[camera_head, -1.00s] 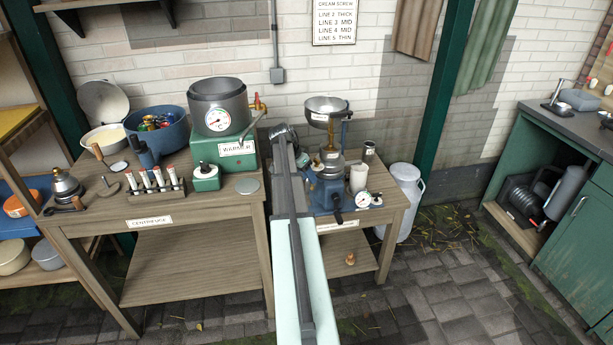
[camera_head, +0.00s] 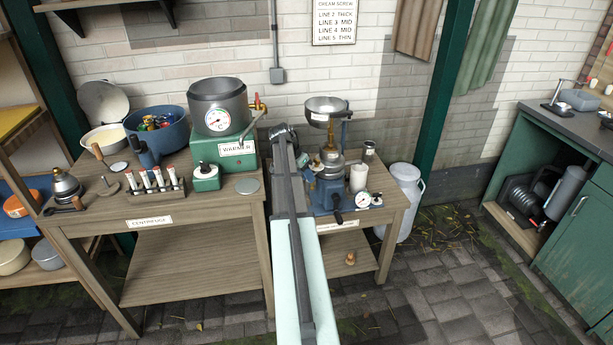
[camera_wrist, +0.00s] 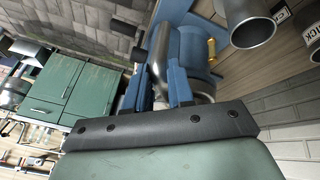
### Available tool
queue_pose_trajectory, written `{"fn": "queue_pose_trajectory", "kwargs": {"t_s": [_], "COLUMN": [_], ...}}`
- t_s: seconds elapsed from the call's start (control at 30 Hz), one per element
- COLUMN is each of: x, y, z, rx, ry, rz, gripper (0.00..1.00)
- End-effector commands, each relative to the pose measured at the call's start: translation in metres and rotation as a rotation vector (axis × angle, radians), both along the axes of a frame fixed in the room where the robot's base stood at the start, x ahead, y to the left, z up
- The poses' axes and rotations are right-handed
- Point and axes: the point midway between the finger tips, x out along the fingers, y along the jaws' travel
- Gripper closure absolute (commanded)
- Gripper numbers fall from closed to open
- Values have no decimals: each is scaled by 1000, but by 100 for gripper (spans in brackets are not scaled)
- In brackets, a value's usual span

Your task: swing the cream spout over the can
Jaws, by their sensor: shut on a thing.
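The cream separator has a steel bowl (camera_head: 326,105) on top, a brass middle (camera_head: 331,146) and a blue body (camera_head: 329,192), on the small right table. In the wrist view, a curved silver tube (camera_wrist: 160,45), seemingly the cream spout, runs between the fingers of my gripper (camera_wrist: 157,88) beside the blue body (camera_wrist: 195,50). My gripper is shut on it. In the head view my arm hides the fingertips and the spout. A metal can (camera_head: 369,150) stands at the table's back right. An open metal vessel (camera_wrist: 252,25) is near the spout in the wrist view; I cannot tell whether it is the same can.
A white cylinder (camera_head: 358,178) and a dial gauge (camera_head: 362,200) stand right of the separator. A milk churn (camera_head: 405,195) is on the floor beside the table. The green warmer (camera_head: 225,155) and centrifuge table (camera_head: 180,225) lie left of my arm.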

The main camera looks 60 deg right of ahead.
Motion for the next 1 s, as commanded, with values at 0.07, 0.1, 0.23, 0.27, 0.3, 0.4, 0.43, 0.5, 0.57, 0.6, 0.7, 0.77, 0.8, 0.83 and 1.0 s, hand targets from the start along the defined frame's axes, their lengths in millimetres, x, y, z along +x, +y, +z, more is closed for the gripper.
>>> {"fn": "queue_pose_trajectory", "kwargs": {"t_s": [0.07,0.1,0.23,0.27,0.3,0.4,0.43,0.5,0.57,0.6,0.7,0.77,0.8,0.83,1.0], "x": [0,2,14,18,23,35,38,44,47,49,51,51,51,51,50], "y": [0,-1,-5,-6,-8,-12,-13,-15,-17,-17,-18,-17,-17,-17,-17], "z": [0,0,0,0,0,0,0,0,0,0,0,0,0,0,0], "rx": [-1,0,1,2,1,1,1,1,0,0,0,0,-1,-1,-1], "ry": [0,0,0,1,0,1,1,1,0,0,1,1,1,1,2], "rz": [-3,-10,-75,-99,-133,-220,-246,-297,-333,-350,-378,-384,-386,-386,-385], "gripper": [100,100,100,100,100,100,100,100,100,100,100,100,100,100,100]}}
